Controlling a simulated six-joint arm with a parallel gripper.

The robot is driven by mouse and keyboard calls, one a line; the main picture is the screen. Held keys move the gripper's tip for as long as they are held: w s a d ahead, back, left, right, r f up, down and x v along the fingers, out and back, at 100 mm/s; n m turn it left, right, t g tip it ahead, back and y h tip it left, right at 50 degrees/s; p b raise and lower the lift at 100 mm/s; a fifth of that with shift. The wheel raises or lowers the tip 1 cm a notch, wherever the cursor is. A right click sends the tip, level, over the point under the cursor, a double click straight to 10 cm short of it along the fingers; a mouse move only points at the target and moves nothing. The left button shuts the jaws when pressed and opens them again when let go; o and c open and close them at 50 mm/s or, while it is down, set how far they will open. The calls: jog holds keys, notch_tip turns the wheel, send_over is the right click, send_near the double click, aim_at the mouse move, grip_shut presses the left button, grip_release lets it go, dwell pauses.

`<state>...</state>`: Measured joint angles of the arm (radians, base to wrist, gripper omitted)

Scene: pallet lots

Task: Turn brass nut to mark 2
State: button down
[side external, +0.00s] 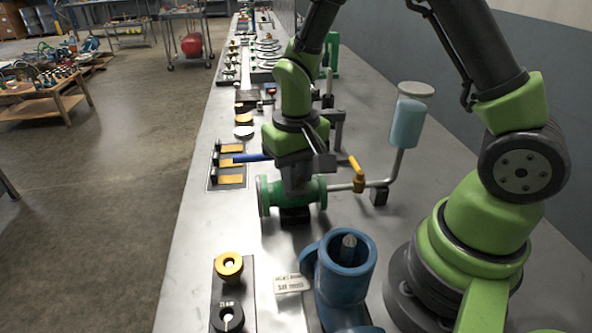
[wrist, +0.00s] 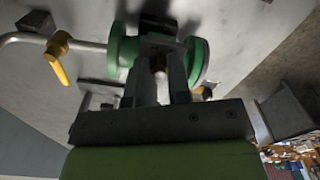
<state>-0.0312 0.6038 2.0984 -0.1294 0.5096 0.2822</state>
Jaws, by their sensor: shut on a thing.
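My gripper (side external: 295,186) points down onto the top middle of a green flanged valve body (side external: 312,192) in the side view. In the wrist view, the two fingers of my gripper (wrist: 159,62) stand either side of a small brass-coloured piece, the brass nut (wrist: 158,63), and are shut on it. Most of the nut is hidden between the fingers, and it does not show in the side view. The green flanges (wrist: 123,52) show on both sides of the fingers. No mark 2 can be made out in either view.
A pipe with a yellow handle (side external: 357,174) and a pale blue cup (side external: 407,122) stands right of the valve. A blue lever (side external: 250,157) lies left of my wrist. A blue casting (side external: 345,270) and a plate with a brass ring (side external: 229,265) are nearer the camera.

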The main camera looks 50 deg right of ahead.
jog(key=shift+n, duration=0.9)
jog(key=c, duration=1.1)
grip_release()
jog(key=shift+o, duration=0.2)
jog(key=shift+r, duration=0.1)
notch_tip(320, 180, up, 10)
